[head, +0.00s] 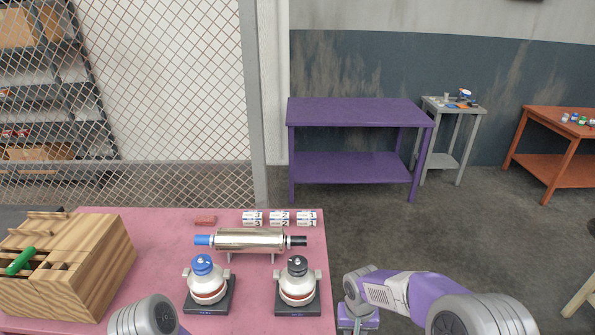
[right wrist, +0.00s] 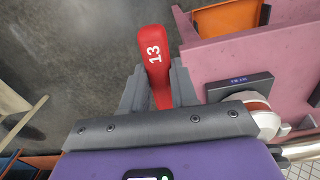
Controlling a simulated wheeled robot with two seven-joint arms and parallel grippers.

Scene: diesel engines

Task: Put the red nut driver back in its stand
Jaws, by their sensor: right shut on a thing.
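The red nut driver (right wrist: 153,52) shows in the right wrist view as a red handle marked 13. My right gripper (right wrist: 158,88) is shut on it, out over the floor beside the pink table's edge. In the head view my right gripper (head: 357,318) is at the bottom, right of the table, and the driver is hidden there. A wooden block (head: 100,265) with slots stands on the table at the far left and holds a green-handled tool (head: 20,261); it looks like the stand. My left arm shows at the bottom left, but its fingers are out of view.
On the pink table (head: 160,225) are a metal cylinder (head: 250,239) on supports, two round-topped units on dark bases (head: 207,308), (head: 297,308), small silver parts (head: 279,218) and a small red block (head: 205,220). A purple table (head: 355,112) stands behind.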

